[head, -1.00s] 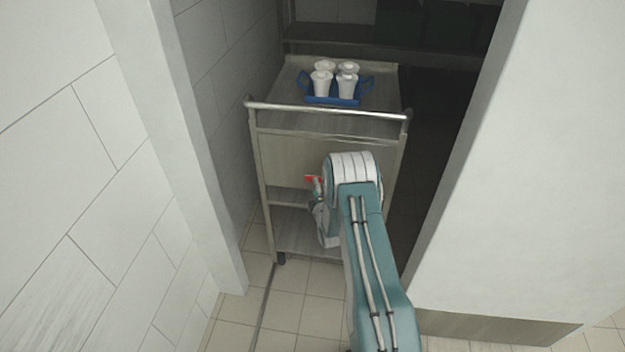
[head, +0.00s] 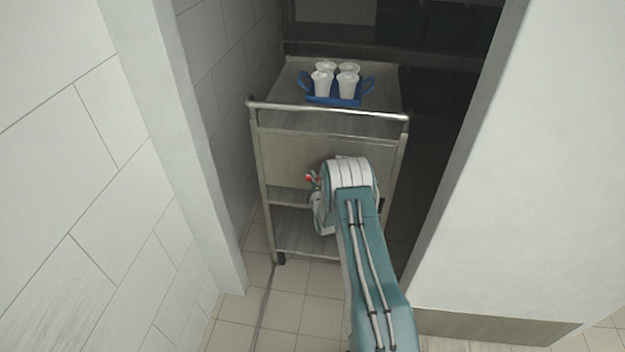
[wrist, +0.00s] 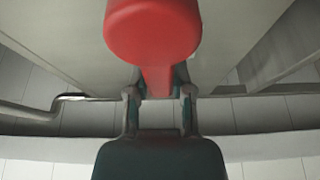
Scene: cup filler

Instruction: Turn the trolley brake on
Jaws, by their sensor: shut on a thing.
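The trolley (head: 288,155) stands in the narrow doorway with its handle rail toward me. Its brake is a red lever with a round knob, and a small part of it (head: 310,178) shows at the left of my arm's wrist in the head view. In the wrist view the red brake lever (wrist: 152,30) fills the top middle. My gripper (wrist: 159,92) is shut on the lever's narrow stem below the knob. In the head view my arm hides most of the gripper and the lever's mount.
A blue tray (head: 333,101) with several white cups (head: 322,84) stands on the trolley's top. A tiled wall (head: 75,180) is close on the left and a white wall (head: 530,190) on the right. A dark shelf (head: 345,50) is behind.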

